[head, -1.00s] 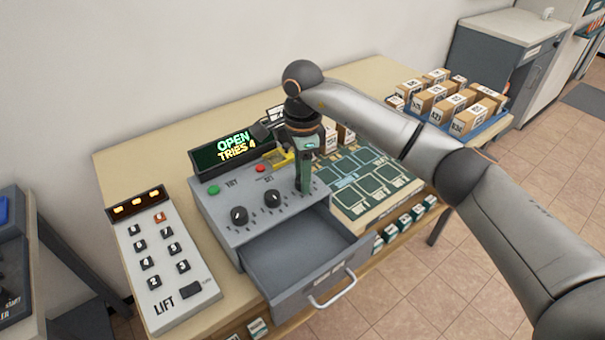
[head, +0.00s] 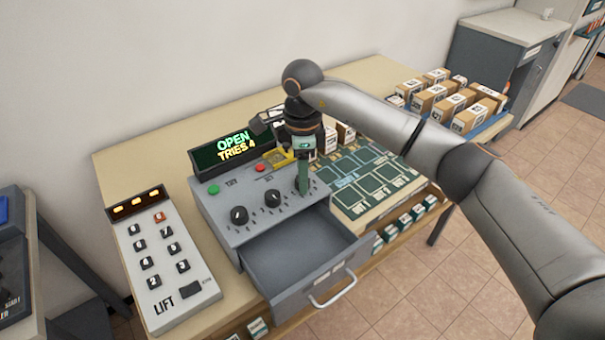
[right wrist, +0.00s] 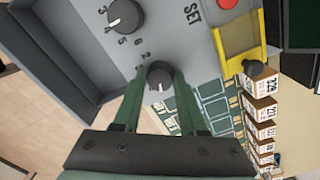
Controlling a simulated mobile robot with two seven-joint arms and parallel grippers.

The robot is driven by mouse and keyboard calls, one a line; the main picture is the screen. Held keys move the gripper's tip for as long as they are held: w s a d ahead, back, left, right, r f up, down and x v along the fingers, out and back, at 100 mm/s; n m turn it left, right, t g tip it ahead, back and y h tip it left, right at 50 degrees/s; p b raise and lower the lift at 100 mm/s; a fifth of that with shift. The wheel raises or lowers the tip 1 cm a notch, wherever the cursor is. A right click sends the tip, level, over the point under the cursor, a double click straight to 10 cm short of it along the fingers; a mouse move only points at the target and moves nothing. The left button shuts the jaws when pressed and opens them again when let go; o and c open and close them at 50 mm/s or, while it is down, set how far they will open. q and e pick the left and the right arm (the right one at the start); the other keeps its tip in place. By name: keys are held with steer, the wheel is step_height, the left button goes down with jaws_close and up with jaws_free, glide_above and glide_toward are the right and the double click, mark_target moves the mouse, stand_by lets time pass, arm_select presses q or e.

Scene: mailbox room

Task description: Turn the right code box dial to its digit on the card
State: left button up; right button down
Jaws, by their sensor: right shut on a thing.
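The grey code box (head: 222,210) stands on the table, with black dials on its top panel. The left dial (head: 239,215) and middle dial (head: 272,198) are free. The right dial (right wrist: 159,76) sits between the two green fingers of my right gripper (head: 303,187), which is shut on it from above. The fingers hide this dial in the head view. Its white mark shows in the right wrist view, but the digit it points to is unclear. I cannot make out a card with digits. My left gripper is out of view.
The box's drawer (head: 305,262) stands open at the front. A green button (head: 213,189) and a red button (head: 260,168) are behind the dials. A LIFT keypad (head: 170,268) is at left. A green sorting board (head: 365,185) and a tray of parcels (head: 497,122) lie to the right.

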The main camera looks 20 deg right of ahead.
steer(key=m, duration=1.4)
steer(key=shift+m, duration=0.3)
steer(key=m, duration=0.3)
steer(key=shift+m, duration=0.3)
steer(key=m, duration=0.3)
steer(key=shift+m, duration=0.4)
steer(key=m, duration=0.4)
steer(key=shift+r+p, duration=0.1)
steer(key=shift+p, duration=0.2)
steer(key=shift+m, duration=1.7)
